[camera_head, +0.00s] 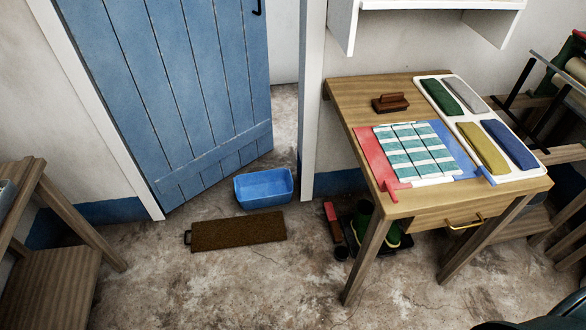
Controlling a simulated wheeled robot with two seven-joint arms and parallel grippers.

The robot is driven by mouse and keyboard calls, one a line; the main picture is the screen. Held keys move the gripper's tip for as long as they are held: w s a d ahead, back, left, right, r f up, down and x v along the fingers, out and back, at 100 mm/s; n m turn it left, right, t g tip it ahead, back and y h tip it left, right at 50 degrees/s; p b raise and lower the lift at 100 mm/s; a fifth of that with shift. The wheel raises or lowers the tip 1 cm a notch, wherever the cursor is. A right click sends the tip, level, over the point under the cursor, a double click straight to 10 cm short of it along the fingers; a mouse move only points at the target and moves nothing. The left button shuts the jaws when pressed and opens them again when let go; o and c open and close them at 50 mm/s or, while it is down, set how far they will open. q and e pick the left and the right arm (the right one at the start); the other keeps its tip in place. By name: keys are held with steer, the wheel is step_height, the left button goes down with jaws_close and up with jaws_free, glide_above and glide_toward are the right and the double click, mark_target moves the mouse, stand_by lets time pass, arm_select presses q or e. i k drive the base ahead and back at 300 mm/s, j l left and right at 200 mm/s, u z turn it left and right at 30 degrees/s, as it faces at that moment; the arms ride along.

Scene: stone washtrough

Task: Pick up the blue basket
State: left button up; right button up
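The blue basket (264,190) is a small open-topped bin on the floor, in the doorway between the blue door and the white door post. It stands upright and looks empty. Neither of my grippers shows in the head view. A dark curved shape sits at the bottom right corner, and I cannot tell what it is.
The blue plank door (190,90) stands ajar behind the basket. A brown mat (238,231) lies in front of it. A wooden table (360,97) with coloured pads is at right, green boots (362,222) beneath it. A wooden bench (60,265) is at left. Front floor is clear.

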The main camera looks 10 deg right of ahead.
mark_target(266, 188)
steer(key=i+j+z, duration=0.25)
steer(key=z, duration=0.15)
steer(key=i+j+z, duration=0.25)
steer(key=z, duration=0.15)
steer(key=i+j+z, duration=0.15)
steer(key=j+z, duration=0.25)
steer(key=i+j+z, duration=0.1)
steer(key=j+z, duration=0.3)
steer(key=j, duration=0.15)
steer(key=j+z, duration=0.4)
steer(key=j, duration=0.4)
steer(key=j+z, duration=0.4)
steer(key=j, duration=0.4)
